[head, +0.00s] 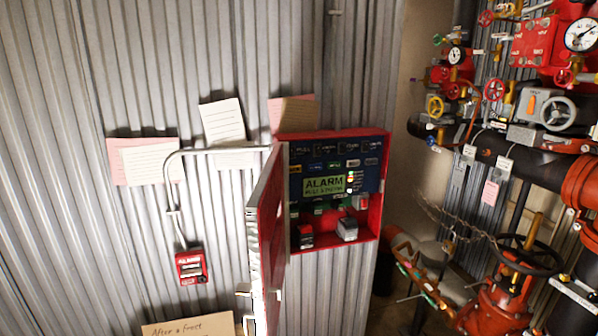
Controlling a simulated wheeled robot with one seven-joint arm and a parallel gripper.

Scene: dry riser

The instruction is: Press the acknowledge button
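A red alarm cabinet (330,133) hangs on the corrugated metal wall, with its red door (268,225) swung open toward me on the left. Inside is a dark blue panel (374,184) with rows of small labelled keys and a lit green display (324,185) reading ALARM. Small lamps glow to the right of the display. A row of small buttons (319,211) sits below it. The labels are too small to tell which button is acknowledge. The open door's edge stands in front of the panel's left side. My gripper is not in view.
A red call point (191,267) with a grey conduit is on the wall at left. A grey box (347,229) and a red-and-black device (306,236) sit low in the cabinet. Pipes and valve handwheels (529,255) crowd the right side. Paper notes (222,121) hang on the wall.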

